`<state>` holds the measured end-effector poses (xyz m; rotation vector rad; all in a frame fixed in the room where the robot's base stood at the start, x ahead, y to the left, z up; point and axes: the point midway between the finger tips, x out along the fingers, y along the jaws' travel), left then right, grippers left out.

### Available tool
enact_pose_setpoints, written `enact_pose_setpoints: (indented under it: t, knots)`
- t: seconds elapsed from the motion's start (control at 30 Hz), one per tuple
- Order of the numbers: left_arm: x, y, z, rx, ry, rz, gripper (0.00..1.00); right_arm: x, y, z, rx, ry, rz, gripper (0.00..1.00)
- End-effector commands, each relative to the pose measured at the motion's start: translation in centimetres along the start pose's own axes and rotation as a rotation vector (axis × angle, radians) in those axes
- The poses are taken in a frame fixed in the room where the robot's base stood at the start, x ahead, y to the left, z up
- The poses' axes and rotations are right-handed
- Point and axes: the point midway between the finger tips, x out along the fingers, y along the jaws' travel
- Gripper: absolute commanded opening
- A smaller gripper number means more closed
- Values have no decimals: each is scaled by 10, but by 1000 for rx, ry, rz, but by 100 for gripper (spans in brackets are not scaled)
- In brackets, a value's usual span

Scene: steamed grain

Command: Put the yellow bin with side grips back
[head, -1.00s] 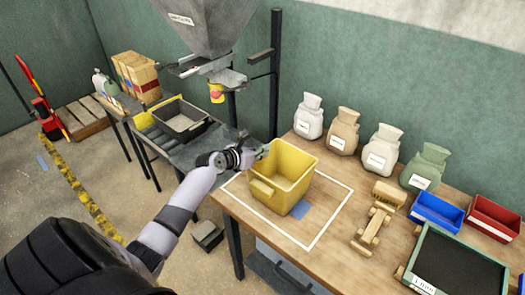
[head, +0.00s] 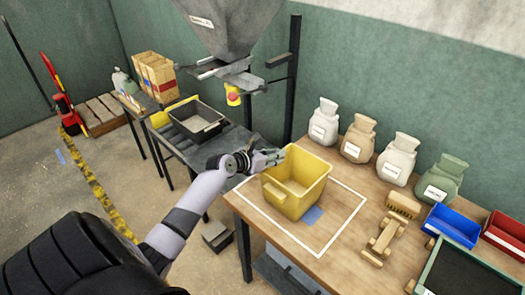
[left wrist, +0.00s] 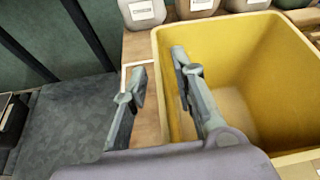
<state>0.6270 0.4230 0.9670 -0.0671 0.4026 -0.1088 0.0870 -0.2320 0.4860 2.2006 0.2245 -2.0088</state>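The yellow bin (head: 294,197) stands upright and empty on the wooden table, inside a white taped outline (head: 352,213). A blue patch (head: 312,216) shows beside its base. My left gripper (head: 280,156) is at the bin's back left rim. In the left wrist view, the bin (left wrist: 265,65) fills the right side. My left gripper (left wrist: 158,75) is open there, with one finger outside the bin's left wall and the other over the inside. I cannot tell whether either finger touches the wall. My right gripper is not in view.
Several sacks (head: 360,138) stand along the back of the table. A dark tray (head: 195,125) sits on the side bench under the hopper (head: 228,28).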

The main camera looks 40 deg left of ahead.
Motion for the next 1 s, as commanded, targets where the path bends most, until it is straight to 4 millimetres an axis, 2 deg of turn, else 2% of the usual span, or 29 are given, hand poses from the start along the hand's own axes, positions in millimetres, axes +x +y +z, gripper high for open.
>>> enact_pose_setpoints:
  t: [0.3, 0.5, 0.7, 1.0]
  knots:
    - [-68, 0, -1, 1, 1, 1, 25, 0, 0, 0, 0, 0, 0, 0]
    - [-97, 0, -1, 0, 2, 0, 25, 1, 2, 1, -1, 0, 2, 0]
    - [-106, 0, 0, 1, 1, 0, 25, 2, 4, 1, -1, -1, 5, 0]
    - [-106, 0, 0, 1, 1, 0, 25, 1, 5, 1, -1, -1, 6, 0]
